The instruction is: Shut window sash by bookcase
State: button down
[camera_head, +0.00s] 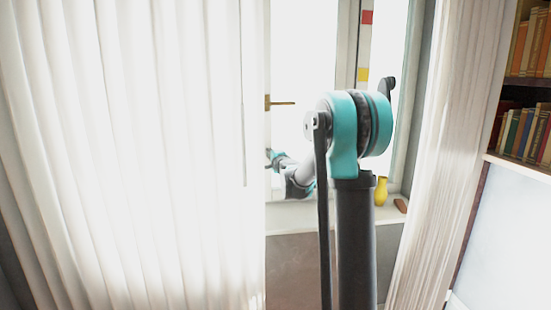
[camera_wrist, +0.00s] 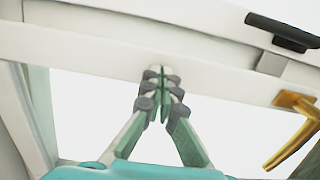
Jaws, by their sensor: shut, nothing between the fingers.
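The window sash (camera_head: 303,50) has a white frame and bright glass, between the curtains and left of the bookcase. How far it stands open is hard to tell. A brass handle (camera_head: 280,102) shows on its left side, partly against the left curtain's edge. In the wrist view the white sash frame (camera_wrist: 90,37) crosses the picture, with the brass handle (camera_wrist: 295,125) at the right. My gripper (camera_wrist: 163,73) is shut and empty, its tips at the frame bar; contact cannot be told. In the head view my gripper (camera_head: 271,155) is small, below the handle.
White curtains hang left (camera_head: 130,150) and right (camera_head: 440,140) of the window. A yellow vase (camera_head: 381,191) and a small brown object (camera_head: 400,205) stand on the sill. The bookcase (camera_head: 525,83) is at the far right. A dark bar (camera_wrist: 282,30) shows at the wrist view's upper right.

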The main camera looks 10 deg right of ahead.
jog(key=w, duration=0.5)
jog(key=shift+w+a+r, duration=0.15)
jog(key=shift+w+a, duration=0.2)
jog(key=shift+a, duration=0.05)
